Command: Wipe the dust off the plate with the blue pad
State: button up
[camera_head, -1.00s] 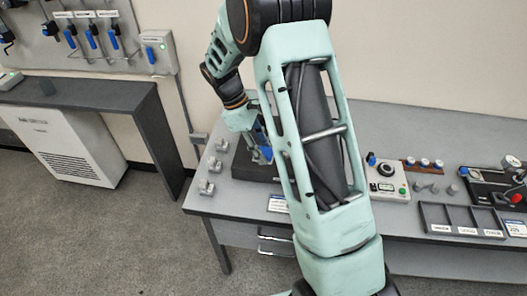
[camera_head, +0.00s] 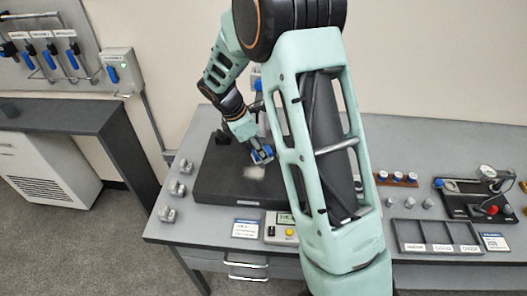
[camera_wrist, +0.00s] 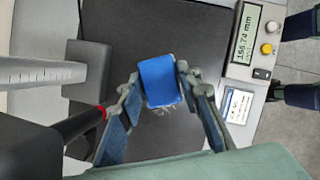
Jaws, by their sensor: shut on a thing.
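The dark plate (camera_head: 215,185) lies on the grey bench, left of my arm in the head view; it also fills much of the wrist view (camera_wrist: 165,30). A pale patch of dust (camera_head: 254,173) shows on the plate. My gripper (camera_head: 262,156) is over the plate just beyond the dust, pointing down. In the wrist view the gripper (camera_wrist: 160,88) is shut on the blue pad (camera_wrist: 160,80), with a finger at each side. Faint pale dust (camera_wrist: 162,110) shows at the pad's edge. Whether the pad touches the plate, I cannot tell.
A digital readout box (camera_wrist: 251,40) and a label card (camera_head: 246,228) stand at the plate's front. Several metal clamps (camera_head: 177,188) stand left of the plate. A dark block (camera_wrist: 88,75) and a height gauge (camera_wrist: 35,72) show in the wrist view. A compartment tray (camera_head: 436,238) lies right.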

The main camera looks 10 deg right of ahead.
jog(key=shift+w+d, duration=0.2)
jog(key=shift+d, duration=0.05)
jog(key=shift+f, duration=0.15)
jog(key=b, duration=0.5)
send_over(266, 172)
jog(key=a, duration=0.1)
jog(key=shift+f, duration=2.85)
jog(key=shift+f+b, duration=0.55)
jog(key=shift+f, duration=0.45)
jog(key=shift+a, duration=0.15)
